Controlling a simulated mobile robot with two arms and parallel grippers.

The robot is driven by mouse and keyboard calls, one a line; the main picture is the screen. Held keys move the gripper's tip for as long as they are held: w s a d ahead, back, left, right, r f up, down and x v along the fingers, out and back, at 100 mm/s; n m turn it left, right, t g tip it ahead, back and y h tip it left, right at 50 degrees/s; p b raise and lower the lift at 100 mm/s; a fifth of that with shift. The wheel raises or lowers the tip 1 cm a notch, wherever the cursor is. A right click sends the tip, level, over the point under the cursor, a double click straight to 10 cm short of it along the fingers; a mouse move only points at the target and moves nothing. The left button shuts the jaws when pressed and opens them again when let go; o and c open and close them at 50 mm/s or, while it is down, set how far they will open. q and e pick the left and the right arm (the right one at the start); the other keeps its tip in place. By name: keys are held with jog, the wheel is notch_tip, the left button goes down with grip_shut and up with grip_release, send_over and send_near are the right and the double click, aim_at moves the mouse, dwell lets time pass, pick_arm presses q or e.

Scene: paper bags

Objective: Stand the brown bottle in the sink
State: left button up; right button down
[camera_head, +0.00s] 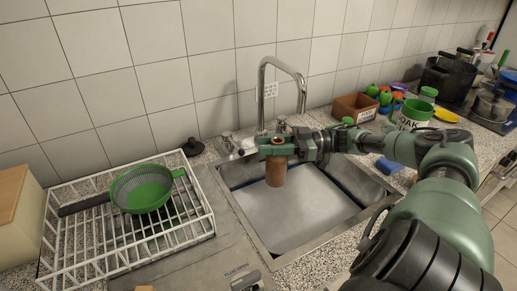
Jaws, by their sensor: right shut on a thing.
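The brown bottle (276,172) is upright, with its body showing below the jaws and its top poking above them. My right gripper (276,148) is shut on it near the top. The bottle is over the back left part of the sink (300,216). I cannot tell whether its base touches the sink floor. The sink's basin around it is otherwise empty in view. My left gripper is not in view.
A chrome tap (283,66) stands behind the sink. A white dish rack (75,245) with a green colander (141,190) is on the left.

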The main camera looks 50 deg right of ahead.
aim_at(267, 173)
notch_tip(267, 173, down, 11)
jog(key=shift+w+r+b, duration=0.15)
jog(key=shift+r+b, duration=0.05)
jog(key=shift+b, duration=0.3)
pick_arm(q)
jog(key=p, duration=0.1)
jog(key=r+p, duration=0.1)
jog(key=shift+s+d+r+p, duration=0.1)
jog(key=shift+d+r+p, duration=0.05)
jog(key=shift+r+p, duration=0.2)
pick_arm(e)
jog(key=f+x, duration=0.1)
jog(key=x, duration=0.7)
jog(key=shift+f, duration=0.25)
jog(key=c, duration=1)
grip_release()
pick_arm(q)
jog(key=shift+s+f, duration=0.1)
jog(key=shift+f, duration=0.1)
